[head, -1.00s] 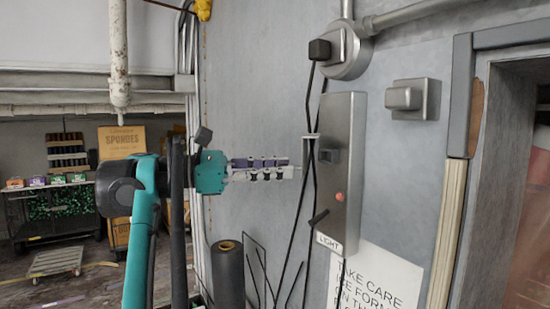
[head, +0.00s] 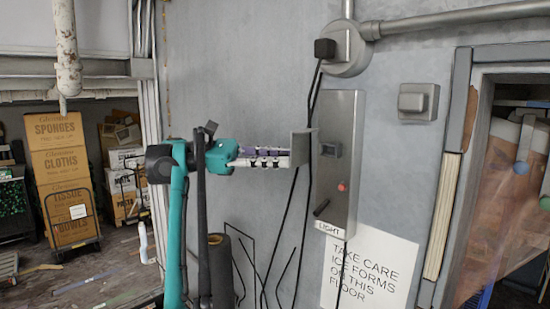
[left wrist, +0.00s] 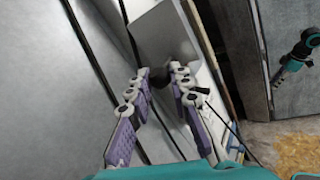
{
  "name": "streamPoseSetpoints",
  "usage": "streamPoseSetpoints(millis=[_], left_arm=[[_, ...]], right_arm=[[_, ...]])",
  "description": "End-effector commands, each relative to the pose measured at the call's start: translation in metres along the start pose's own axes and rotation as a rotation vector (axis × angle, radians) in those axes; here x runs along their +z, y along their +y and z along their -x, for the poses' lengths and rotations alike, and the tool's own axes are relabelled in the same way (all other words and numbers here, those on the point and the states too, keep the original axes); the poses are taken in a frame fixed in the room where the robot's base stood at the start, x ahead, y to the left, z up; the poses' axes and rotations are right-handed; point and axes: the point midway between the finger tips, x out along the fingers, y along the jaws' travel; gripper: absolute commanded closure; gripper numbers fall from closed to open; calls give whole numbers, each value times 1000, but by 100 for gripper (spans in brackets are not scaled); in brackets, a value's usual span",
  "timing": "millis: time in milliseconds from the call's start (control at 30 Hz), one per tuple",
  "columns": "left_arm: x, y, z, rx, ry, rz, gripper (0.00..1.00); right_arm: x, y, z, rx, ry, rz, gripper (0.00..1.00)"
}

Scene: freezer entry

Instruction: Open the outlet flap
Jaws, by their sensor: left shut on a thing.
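The outlet flap (head: 302,143) is a flat grey plate standing out at the left edge of the tall grey metal wall box (head: 340,165). It also shows in the left wrist view (left wrist: 163,32) beyond the fingertips. My left gripper (head: 290,158) comes in from the left, with its purple-and-white fingers at the flap. Its fingers (left wrist: 160,78) are closed in on the flap's edge, though the contact is partly hidden. A teal and black part, likely my right gripper (left wrist: 290,62), shows at the right of the left wrist view; its fingers are unclear.
Black cables (head: 297,215) hang beside the wall box. A round outlet with a plug (head: 345,48) is above and a smaller grey box (head: 418,101) to the right. A dark roll (head: 220,265) stands below my arm. An open doorway (head: 515,170) is at far right.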

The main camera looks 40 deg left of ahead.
Motion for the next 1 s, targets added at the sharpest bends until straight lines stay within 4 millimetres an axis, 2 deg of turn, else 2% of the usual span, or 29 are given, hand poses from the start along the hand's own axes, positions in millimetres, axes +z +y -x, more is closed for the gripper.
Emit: streamPoseSetpoints(millis=[500,533,600,1000], left_arm=[[0,2,-1,-11,-6,-1,100],[0,2,-1,-11,-6,-1,78],[0,2,-1,-12,-6,-1,59],[0,2,-1,-13,-5,0,59]], right_arm=[[0,0,1,0,0,0,69],[0,0,1,0,0,0,69],[0,0,1,0,0,0,69],[0,0,0,0,0,0,69]])
